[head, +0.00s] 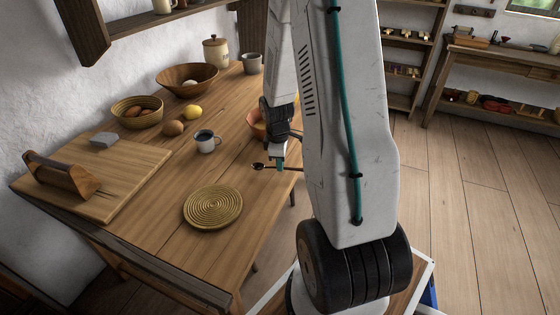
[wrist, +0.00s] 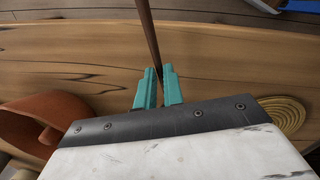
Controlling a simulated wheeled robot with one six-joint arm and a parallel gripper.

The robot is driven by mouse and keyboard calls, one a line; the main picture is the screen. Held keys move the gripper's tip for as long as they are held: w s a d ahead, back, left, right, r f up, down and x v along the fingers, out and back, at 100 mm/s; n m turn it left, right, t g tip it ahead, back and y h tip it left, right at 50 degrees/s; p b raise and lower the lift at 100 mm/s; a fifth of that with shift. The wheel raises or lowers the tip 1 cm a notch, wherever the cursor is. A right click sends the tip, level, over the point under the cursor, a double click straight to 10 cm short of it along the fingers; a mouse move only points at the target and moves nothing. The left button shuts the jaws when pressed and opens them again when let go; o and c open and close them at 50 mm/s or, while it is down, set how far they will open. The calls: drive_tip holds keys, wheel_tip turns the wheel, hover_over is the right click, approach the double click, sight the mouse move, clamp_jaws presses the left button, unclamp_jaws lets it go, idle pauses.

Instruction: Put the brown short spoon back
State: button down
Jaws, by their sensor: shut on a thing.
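My gripper (head: 279,164) is over the right side of the wooden table, with its teal fingers pointing down. It is shut on the brown spoon (head: 258,166), whose dark bowl sticks out to the left of the fingers and whose thin handle runs to the right. In the wrist view the fingers (wrist: 158,88) close around the brown handle (wrist: 149,35), which runs up out of the top of the picture. The spoon's bowl is not clear in that view. I cannot tell how far the spoon is above the table.
A coiled mat (head: 213,207) lies near the front edge, with a blue-grey mug (head: 207,141) behind it. A terracotta bowl (wrist: 45,120), partly hidden by my arm in the head view, stands nearby. A cutting board (head: 125,166) is at left. Table between mug and mat is clear.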

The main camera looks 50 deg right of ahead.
drive_tip(key=shift+f, duration=0.7)
drive_tip(key=c, duration=1.4)
unclamp_jaws()
drive_tip(key=shift+c, duration=0.2)
